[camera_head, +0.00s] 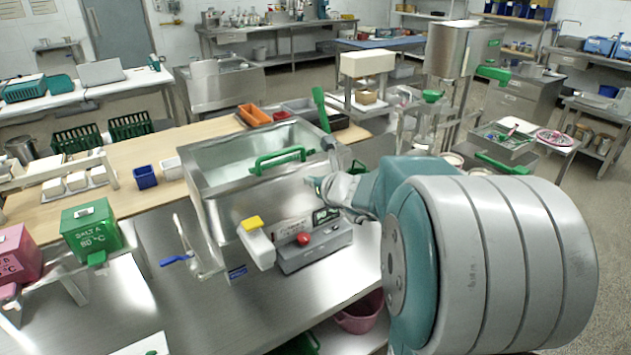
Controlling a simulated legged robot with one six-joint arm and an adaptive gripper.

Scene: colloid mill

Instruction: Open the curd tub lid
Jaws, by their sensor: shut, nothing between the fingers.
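The curd tub (222,208) is a rectangular steel tub standing on the steel bench in the middle of the view. A green bar handle (280,158) runs along its upper front side. The top looks pale and shiny inside the rim, and I cannot tell where the lid ends and the tub begins. My gripper (322,186) is shut and empty at the tub's right front corner, below and right of the green handle. My arm hides part of it, and I cannot tell whether it touches the tub.
A grey control box with a red button (303,239) and a white unit with a yellow top (251,223) stand before the tub. A blue-handled valve (177,259) is at left. A green lever (321,108) rises behind. The front bench (240,320) is mostly clear.

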